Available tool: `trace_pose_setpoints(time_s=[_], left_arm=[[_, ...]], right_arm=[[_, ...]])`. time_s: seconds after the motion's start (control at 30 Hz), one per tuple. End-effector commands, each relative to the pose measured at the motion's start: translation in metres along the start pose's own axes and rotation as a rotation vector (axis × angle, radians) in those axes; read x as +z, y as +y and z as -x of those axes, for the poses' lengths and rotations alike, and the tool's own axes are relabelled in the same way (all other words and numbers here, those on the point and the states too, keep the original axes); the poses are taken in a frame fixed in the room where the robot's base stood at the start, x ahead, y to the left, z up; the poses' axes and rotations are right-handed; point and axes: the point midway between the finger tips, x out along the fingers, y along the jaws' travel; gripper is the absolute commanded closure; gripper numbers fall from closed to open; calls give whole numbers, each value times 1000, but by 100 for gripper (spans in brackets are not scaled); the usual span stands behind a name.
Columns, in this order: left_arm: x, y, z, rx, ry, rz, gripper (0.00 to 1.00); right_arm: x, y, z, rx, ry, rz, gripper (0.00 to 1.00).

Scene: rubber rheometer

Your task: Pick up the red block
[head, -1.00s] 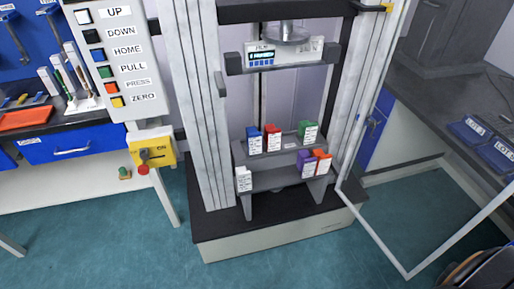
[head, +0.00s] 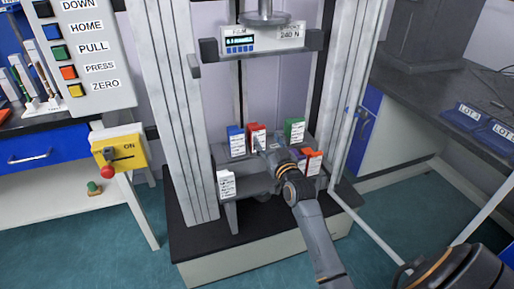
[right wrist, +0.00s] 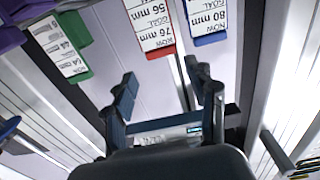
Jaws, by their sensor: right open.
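The red block (head: 257,129) stands on the upper shelf of the rack in the rheometer, with a white label on its front. In the right wrist view the red block (right wrist: 152,30) shows upside down, its label reading 76 mm and 56 mm. My right gripper (head: 264,146) is at the shelf, just in front of the red block, and hides its lower part in the head view. In the right wrist view its two fingers (right wrist: 163,86) are spread, with nothing between them; the block is beyond the tips. My left gripper is not in view.
A blue block (head: 236,140) stands left of the red one and a green block (head: 295,130) to the right. The machine's columns (head: 178,100) flank the rack.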

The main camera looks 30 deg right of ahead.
Motion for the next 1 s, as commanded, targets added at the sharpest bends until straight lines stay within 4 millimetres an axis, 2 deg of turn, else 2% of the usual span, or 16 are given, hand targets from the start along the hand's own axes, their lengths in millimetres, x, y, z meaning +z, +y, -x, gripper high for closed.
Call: trace_pose_setpoints(time_s=[0.1, 0.37, 0.6, 0.73, 0.93, 0.97, 1.0], left_arm=[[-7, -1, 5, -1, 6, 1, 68], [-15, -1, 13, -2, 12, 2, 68], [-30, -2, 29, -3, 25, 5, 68], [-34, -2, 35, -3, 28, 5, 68], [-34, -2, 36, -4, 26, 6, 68], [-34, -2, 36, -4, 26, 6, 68], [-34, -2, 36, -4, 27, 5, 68]], right_arm=[[1, 0, -20, 0, 0, 0, 43], [0, -1, -40, -1, 0, -1, 43], [-1, -2, -75, -1, -1, 1, 43], [-2, -2, -84, -1, -1, -1, 43], [-2, -2, -84, -1, -2, 0, 43], [-2, -2, -84, -1, -2, 0, 45], [-2, -2, -84, -1, -2, 0, 54]])
